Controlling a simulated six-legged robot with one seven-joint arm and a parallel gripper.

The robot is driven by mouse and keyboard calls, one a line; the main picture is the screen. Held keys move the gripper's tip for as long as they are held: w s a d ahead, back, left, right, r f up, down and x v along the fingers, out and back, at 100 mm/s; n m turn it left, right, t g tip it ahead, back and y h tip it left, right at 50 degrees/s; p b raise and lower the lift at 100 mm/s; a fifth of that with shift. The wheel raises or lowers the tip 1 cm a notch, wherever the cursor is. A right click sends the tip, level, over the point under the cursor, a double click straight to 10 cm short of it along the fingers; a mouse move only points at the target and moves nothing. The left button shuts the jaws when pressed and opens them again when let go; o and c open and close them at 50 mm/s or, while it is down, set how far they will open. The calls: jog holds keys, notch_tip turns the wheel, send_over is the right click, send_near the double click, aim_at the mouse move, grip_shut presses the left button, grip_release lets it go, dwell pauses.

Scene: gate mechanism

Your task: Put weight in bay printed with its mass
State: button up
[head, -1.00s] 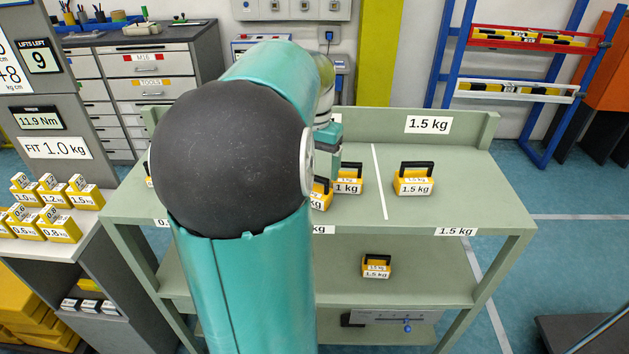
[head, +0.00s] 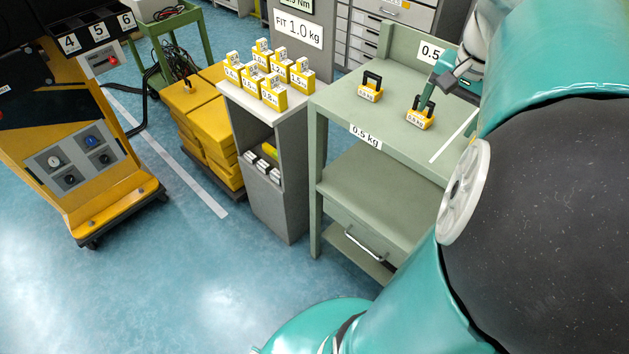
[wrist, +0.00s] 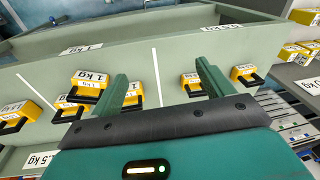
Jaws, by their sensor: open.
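In the head view, two yellow weights with black handles stand upright in the bay marked 0.5 kg: a left weight (head: 370,93) and a right weight (head: 419,119), whose mass labels are hard to read. My gripper (head: 437,85) is beside and behind the right weight's handle. In the wrist view my gripper (wrist: 165,82) is open, its fingers spread over the bench. One weight (wrist: 190,85) shows near the right finger and another (wrist: 136,97) near the left finger, with the white divider line (wrist: 157,75) between them. A weight marked 1 kg (wrist: 92,80) stands farther left.
The green bench (head: 345,110) has a raised back edge. A grey cabinet (head: 265,175) with several yellow weights on top stands to its left, below a "FIT 1.0 kg" sign (head: 298,28). A yellow console (head: 80,150) stands farther left. The blue floor in front is clear.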

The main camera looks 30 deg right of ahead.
jog(key=w+a+n+t, duration=0.1)
jog(key=w+a+n, duration=0.3)
jog(key=a, duration=0.6)
jog(key=w+a+n+t, duration=0.1)
jog(key=w+a+n, duration=0.25)
jog(key=a, duration=0.65)
jog(key=s+a+f+n+t, duration=0.1)
jog(key=a+f+n, duration=0.1)
jog(key=a, duration=0.5)
jog(key=s+a+f+n, duration=0.1)
jog(key=a+n, duration=0.3)
jog(key=a, duration=0.3)
jog(key=shift+s+a+f+t+y, duration=0.2)
jog(key=shift+s+f+t+y, duration=0.1)
jog(key=shift+s+f+t, duration=0.1)
